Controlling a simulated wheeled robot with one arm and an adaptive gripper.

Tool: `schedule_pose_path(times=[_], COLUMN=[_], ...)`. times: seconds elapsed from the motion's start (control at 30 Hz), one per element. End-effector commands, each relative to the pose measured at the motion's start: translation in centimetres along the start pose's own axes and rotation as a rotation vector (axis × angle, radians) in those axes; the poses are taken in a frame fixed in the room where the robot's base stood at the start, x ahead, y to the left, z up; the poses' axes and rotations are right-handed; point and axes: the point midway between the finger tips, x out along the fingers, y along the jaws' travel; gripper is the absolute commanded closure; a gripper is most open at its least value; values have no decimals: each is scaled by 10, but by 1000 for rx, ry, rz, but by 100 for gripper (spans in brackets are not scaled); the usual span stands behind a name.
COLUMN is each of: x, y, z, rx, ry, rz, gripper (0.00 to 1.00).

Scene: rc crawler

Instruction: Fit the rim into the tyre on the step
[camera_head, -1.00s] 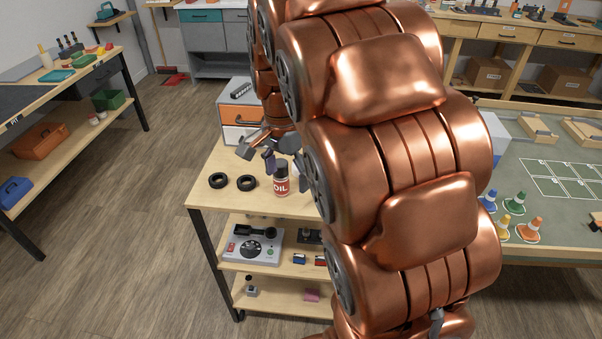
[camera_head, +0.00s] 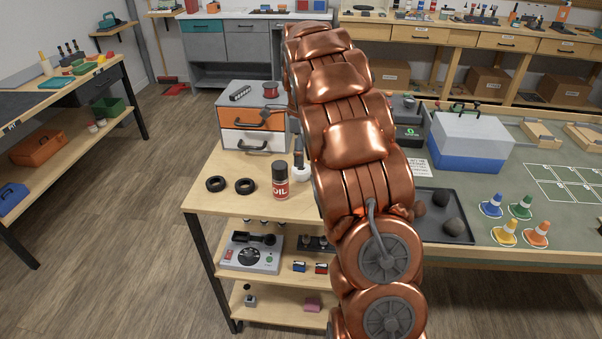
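Two small black tyres, a left one (camera_head: 216,184) and a right one (camera_head: 245,186), lie flat side by side at the left front of the wooden bench top (camera_head: 215,203). Their centres look empty and show the wood. I cannot make out a step or a rim in this view. My copper arm rises from the bottom and reaches away over the right part of the bench. My gripper is not visible; the arm seems to hide it, so I cannot tell what it holds.
An oil bottle (camera_head: 281,181) stands right of the tyres, with a white-based dark object (camera_head: 299,160) behind it. A drawer unit (camera_head: 243,139) stands at the bench's back. To the right are a blue-and-white box (camera_head: 470,140), a black tray (camera_head: 455,237) and several cones.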

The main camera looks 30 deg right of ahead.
Motion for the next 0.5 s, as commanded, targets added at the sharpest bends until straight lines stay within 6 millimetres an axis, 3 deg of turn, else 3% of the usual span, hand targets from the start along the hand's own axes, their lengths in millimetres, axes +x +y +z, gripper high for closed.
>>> schedule_pose_path(times=[0.33, 0.5], x=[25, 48], y=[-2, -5], z=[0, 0], rx=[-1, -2], ry=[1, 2], rz=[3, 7], gripper=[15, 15])
